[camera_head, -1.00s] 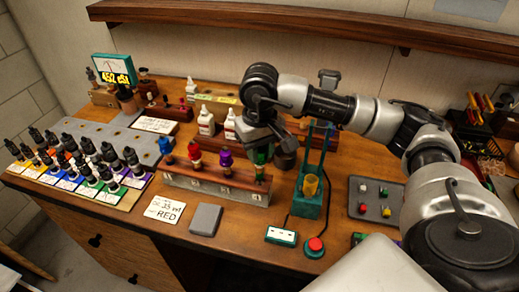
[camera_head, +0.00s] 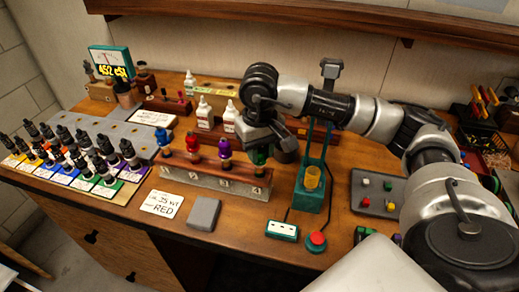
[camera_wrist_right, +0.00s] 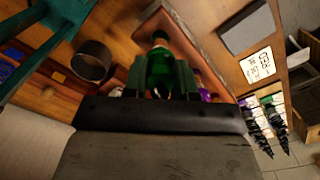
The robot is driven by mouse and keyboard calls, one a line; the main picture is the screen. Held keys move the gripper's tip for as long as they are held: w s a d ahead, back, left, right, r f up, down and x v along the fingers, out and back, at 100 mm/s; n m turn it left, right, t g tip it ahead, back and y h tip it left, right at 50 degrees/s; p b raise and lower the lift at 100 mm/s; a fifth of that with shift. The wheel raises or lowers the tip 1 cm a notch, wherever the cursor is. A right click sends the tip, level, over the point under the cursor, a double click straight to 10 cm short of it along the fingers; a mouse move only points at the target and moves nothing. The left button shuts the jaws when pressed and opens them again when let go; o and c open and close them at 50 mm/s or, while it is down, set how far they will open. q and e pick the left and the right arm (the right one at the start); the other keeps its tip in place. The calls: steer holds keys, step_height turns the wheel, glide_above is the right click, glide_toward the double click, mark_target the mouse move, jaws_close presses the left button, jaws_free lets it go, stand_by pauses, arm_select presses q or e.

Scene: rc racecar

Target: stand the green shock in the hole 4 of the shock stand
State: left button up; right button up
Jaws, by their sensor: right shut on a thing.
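The shock stand (camera_head: 212,185) is a long wooden block with a grey numbered front, standing on the bench. Blue (camera_head: 164,139), red (camera_head: 192,142) and purple (camera_head: 225,149) shocks stand upright in its other holes. The green shock (camera_head: 259,156) is upright at the right end, over hole 4; its lower end meets the stand's top there, but I cannot tell how deep it sits. My right gripper (camera_wrist_right: 160,75) is shut on the green shock (camera_wrist_right: 159,66); the wrist view shows a finger on each side of it. My left gripper is not in view.
A teal press frame (camera_head: 312,190) with a yellow cup stands close right of the stand. A red button (camera_head: 316,240) and grey block (camera_head: 203,214) lie in front. White bottles (camera_head: 205,112) stand behind.

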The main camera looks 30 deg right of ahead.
steer(key=o, duration=1)
step_height(320, 180, up, 9)
steer(key=shift+r+b, duration=0.2)
steer(key=shift+b, duration=0.35)
steer(key=shift+r, duration=0.75)
steer(key=shift+f, duration=0.1)
